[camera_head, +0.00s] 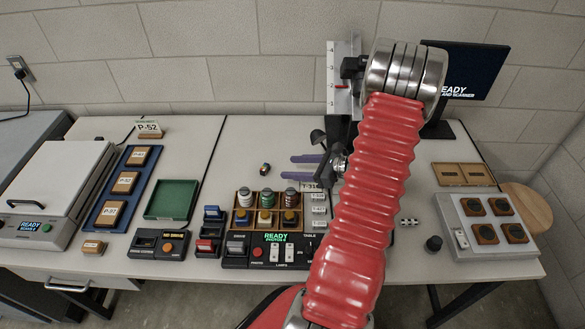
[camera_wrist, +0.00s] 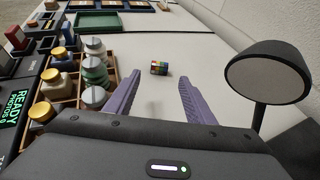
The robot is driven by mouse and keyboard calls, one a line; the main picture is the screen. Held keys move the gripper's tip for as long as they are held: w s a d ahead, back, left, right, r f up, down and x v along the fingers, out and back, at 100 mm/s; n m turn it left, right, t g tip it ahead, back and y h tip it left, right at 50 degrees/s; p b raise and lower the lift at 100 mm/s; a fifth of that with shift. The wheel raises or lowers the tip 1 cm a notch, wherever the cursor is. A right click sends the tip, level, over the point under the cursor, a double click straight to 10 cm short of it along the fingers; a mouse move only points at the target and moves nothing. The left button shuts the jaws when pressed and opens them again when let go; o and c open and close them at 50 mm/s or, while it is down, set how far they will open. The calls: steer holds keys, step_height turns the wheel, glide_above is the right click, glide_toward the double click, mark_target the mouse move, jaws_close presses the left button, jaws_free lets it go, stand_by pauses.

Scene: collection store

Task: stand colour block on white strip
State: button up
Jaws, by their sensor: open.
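The colour block (camera_head: 265,169) is a small multi-coloured cube on the pale table, behind the bottle rack. In the wrist view the colour block (camera_wrist: 159,68) shows red, yellow, blue and green patches, centred beyond my fingertips. My gripper (camera_head: 293,169) is open and empty, with its two purple fingers pointing left towards the block and a gap between them and it. In the wrist view my gripper (camera_wrist: 158,80) has its fingers spread to either side of the block's line. I cannot tell for sure which surface is the white strip.
A rack of capped bottles (camera_head: 267,214) stands close in front of the block. A green tray (camera_head: 172,200) lies to the left. An upright numbered scale (camera_head: 338,70) stands at the back. A dark round-headed lamp (camera_wrist: 267,72) is right of my fingers. Table behind the block is clear.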

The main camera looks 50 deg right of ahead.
steer(key=shift+w+a+r, duration=0.1)
steer(key=shift+a, duration=0.05)
steer(key=shift+c, duration=1.3)
steer(key=w+a+r+n+g+y, duration=0.1)
steer(key=a+r+n, duration=0.1)
steer(key=a, duration=0.1)
steer(key=a+r+n+g, duration=0.1)
steer(key=a+r+n, duration=0.1)
steer(key=a, duration=0.1)
steer(key=w+a+r+n+g+y, duration=0.1)
steer(key=a+r+n, duration=0.1)
steer(key=a, duration=0.2)
steer(key=shift+w+r+y, duration=0.1)
steer(key=shift+w+y, duration=0.2)
steer(key=shift+w, duration=0.05)
steer(key=s+a+r+n+g, duration=0.1)
steer(key=a+r+n+g, duration=0.1)
steer(key=a+r+n, duration=0.3)
steer(key=a+r+n+g, duration=0.1)
steer(key=a+n+g, duration=0.15)
steer(key=a, duration=0.45)
steer(key=shift+s+a+r+n+t+h, duration=0.1)
steer(key=shift+s+a+r+n+h, duration=1.05)
steer(key=shift+s+a+r+n, duration=1.5)
steer(key=shift+s+a+r+n+t+h, duration=0.1)
steer(key=shift+s+a+r+n+h, duration=1.4)
steer(key=shift+n, duration=2.1)
steer(key=shift+s+a+r+n+t+h, duration=0.1)
steer(key=shift+s+a+r+n+h, duration=0.75)
steer(key=shift+s+a+r+n, duration=1.7)
